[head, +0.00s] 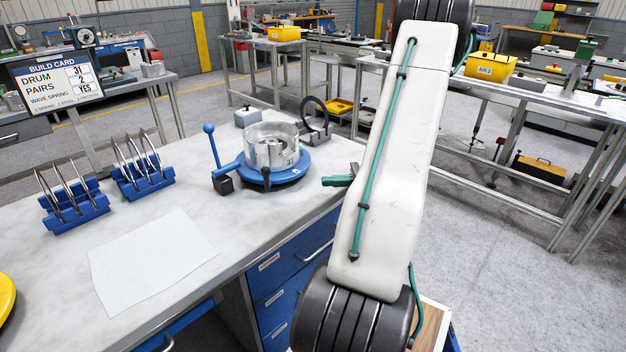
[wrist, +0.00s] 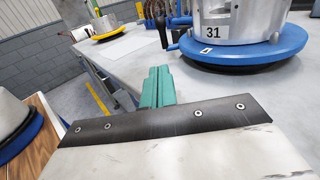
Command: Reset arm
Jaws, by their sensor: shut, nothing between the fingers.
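My gripper (head: 338,181) shows as green fingers at the bench's right edge, partly behind my white arm link. In the wrist view the green fingers (wrist: 157,87) are together with nothing between them. They are apart from the metal drum marked 31 (head: 271,146), which sits on a blue round base (head: 290,174) to their left in the head view. The drum (wrist: 226,20) and blue base (wrist: 243,47) also show at the upper right of the wrist view. My arm stands upright at the right of the head view.
Two blue racks (head: 77,208) (head: 143,181) hold several thin rings upright. A white sheet (head: 150,262) lies on the bench. A build card (head: 58,80) reads drum 31, pairs 2, wave spring yes. A blue-ringed part sits on a wooden surface (wrist: 52,125). Open floor (head: 510,270) lies right.

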